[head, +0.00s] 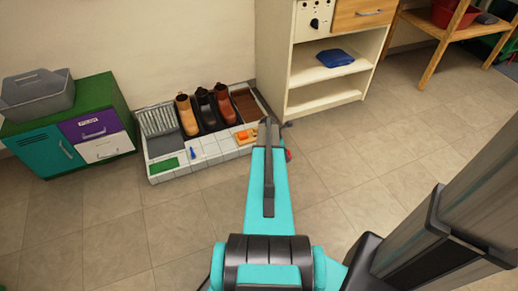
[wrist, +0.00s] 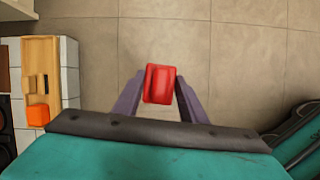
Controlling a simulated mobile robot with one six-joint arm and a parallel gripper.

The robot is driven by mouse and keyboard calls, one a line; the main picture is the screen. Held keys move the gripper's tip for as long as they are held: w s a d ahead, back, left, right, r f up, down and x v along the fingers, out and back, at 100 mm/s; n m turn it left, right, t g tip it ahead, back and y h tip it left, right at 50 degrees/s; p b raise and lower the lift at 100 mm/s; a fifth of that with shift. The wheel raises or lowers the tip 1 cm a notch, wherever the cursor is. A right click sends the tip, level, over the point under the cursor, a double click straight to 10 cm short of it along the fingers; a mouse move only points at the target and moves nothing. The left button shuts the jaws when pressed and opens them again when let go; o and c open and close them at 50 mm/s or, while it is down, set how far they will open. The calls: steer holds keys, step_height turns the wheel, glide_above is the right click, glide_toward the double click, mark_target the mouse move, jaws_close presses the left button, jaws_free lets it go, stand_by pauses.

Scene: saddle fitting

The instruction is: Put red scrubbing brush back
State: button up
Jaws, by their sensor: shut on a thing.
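The red scrubbing brush (wrist: 159,84) is between the purple fingers of my gripper (wrist: 158,92) in the wrist view, above the tiled floor. My gripper is shut on it. In the head view only a small red bit of the brush (head: 288,155) shows beside the end of my arm, which hides the rest. A wooden tray (wrist: 41,58) with dark slots and an orange block (wrist: 38,115) lies left of my gripper in the wrist view. The tray (head: 251,132) and the orange block (head: 241,135) also show at the right of the low tiled platform in the head view.
The low platform (head: 220,152) holds several boots, a brown mat and a green pad (head: 164,165). A green cabinet (head: 100,93) with a grey caddy (head: 38,95) stands left. A cream shelf unit (head: 322,97) with a blue cloth stands behind. Floor in front is clear.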

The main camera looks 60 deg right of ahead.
steer(key=w+a+r+p, duration=0.9)
steer(key=w+a+r, duration=1.3)
steer(key=w+a, duration=0.4)
steer(key=w+a+r+p, duration=0.1)
steer(key=a+r+p, duration=0.1)
steer(key=a+r, duration=0.5)
steer(key=w+a+r+p, duration=0.2)
steer(key=a+r, duration=0.5)
steer(key=a, duration=1)
steer(key=w+a+r+p, duration=0.1)
steer(key=a+r+p, duration=0.3)
steer(key=a+r, duration=0.4)
steer(key=a, duration=0.5)
steer(key=shift+w+n, duration=0.25)
steer(key=shift+n, duration=0.15)
